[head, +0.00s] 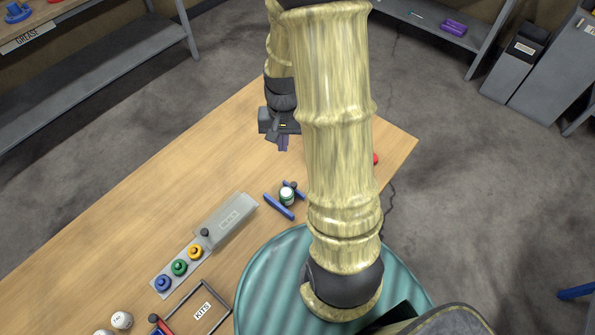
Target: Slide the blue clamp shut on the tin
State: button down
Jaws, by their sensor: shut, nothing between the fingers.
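The blue clamp (278,207) lies on the wooden table, left of my arm. Its long blue bar is on the near-left side of the tin, and a shorter dark blue part shows on the far side. The small white and green tin (287,195) stands upright between these parts. Whether the bar touches the tin is too small to tell. My gripper (283,143) is above the table, higher in the picture than the tin and apart from it. Its purple fingers are shut and empty. My arm hides the table to the right of the clamp.
A grey strip with blue, green and yellow knobs (179,267) and a clear cover (227,219) lies left of the clamp. A KITS tray (226,307) and white round items (121,320) are nearer. A ribbed teal drum (262,287) stands below. The table's far left is clear.

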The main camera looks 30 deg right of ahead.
aim_at(294, 188)
jog(key=w+d+f+m+g+y, duration=0.1)
jog(key=d+f+m, duration=0.3)
jog(key=d+f, duration=0.2)
notch_tip(294, 188, down, 2)
jog(key=shift+w+d+f+g+y, duration=0.1)
jog(key=shift+w+d+g+y, duration=0.1)
jog(key=shift+g+y, duration=0.1)
jog(key=shift+f, duration=0.1)
jog(key=shift+p+x, duration=1.65)
jog(key=shift+x, duration=3.2)
jog(key=shift+a, duration=0.1)
jog(key=shift+a, duration=0.1)
